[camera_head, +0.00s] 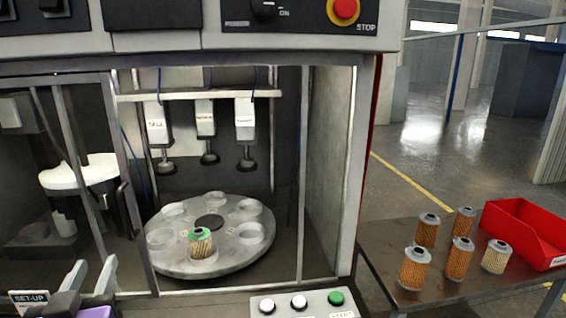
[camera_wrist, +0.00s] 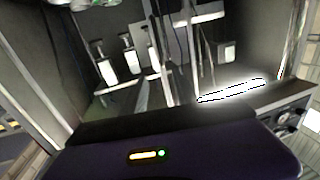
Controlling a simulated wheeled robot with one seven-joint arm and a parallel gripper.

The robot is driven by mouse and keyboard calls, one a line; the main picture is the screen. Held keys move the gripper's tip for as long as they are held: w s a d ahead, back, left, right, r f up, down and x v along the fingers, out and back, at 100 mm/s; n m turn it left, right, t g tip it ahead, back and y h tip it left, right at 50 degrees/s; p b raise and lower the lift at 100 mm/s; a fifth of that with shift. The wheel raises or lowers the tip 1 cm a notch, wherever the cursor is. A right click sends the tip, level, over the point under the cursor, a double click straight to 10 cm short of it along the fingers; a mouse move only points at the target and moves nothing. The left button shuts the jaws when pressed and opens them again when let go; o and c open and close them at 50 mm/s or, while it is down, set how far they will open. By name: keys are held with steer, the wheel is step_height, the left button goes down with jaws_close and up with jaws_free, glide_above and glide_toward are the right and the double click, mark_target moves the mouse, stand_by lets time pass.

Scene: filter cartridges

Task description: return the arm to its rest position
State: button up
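My gripper (camera_head: 94,268) is at the lower left of the head view, in front of the test machine. Its two pale fingers stand apart with nothing between them. Its purple body shows at the bottom edge, and a dark purple housing with small lights fills the bottom of the wrist view. The fingertips are not clear in the wrist view. One filter cartridge (camera_head: 200,243) with a green top ring stands upright in the front seat of the round turntable (camera_head: 215,265), apart from my gripper. The other turntable seats in view look empty.
The machine's frame post (camera_head: 135,230) stands right of my gripper. A button panel (camera_head: 300,303) is at the front. At right, a table (camera_head: 410,300) holds several cartridges (camera_head: 460,258) and a red bin (camera_head: 525,232). A SET-UP sign (camera_head: 30,299) is at lower left.

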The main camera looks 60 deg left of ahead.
step_height(320, 180, up, 4)
steer(key=s+d+n+y, duration=0.1)
steer(key=y, duration=0.1)
steer(key=w+d+f+m+t+h, duration=0.25)
steer(key=w+d+f, duration=0.4)
steer(key=d, duration=0.65)
steer(key=w+d+f+m+t+h, duration=0.1)
steer(key=w+d+f+m+t, duration=0.25)
steer(key=w+d, duration=0.7)
steer(key=w+d+f+m+t+h, duration=0.15)
steer(key=w+d+f+t, duration=0.35)
steer(key=d, duration=0.9)
steer(key=d+f+m+t+h, duration=0.1)
steer(key=d+f+m+h, duration=0.15)
steer(key=d, duration=0.65)
steer(key=d+f+m+t+h, duration=0.15)
steer(key=d+h, duration=0.25)
steer(key=d, duration=0.4)
steer(key=s+d+f+m+g+h, duration=0.1)
steer(key=s+d+f+m+h, duration=0.1)
steer(key=s+d+h, duration=0.2)
steer(key=s+d+f+m+g+h, duration=0.1)
steer(key=s+d+f+m+h, duration=0.1)
steer(key=s+d, duration=0.4)
steer(key=d+m+h, duration=0.1)
steer(key=d+h, duration=0.1)
steer(key=d, duration=0.3)
steer(key=shift+f, duration=0.15)
steer(key=shift+a, duration=0.2)
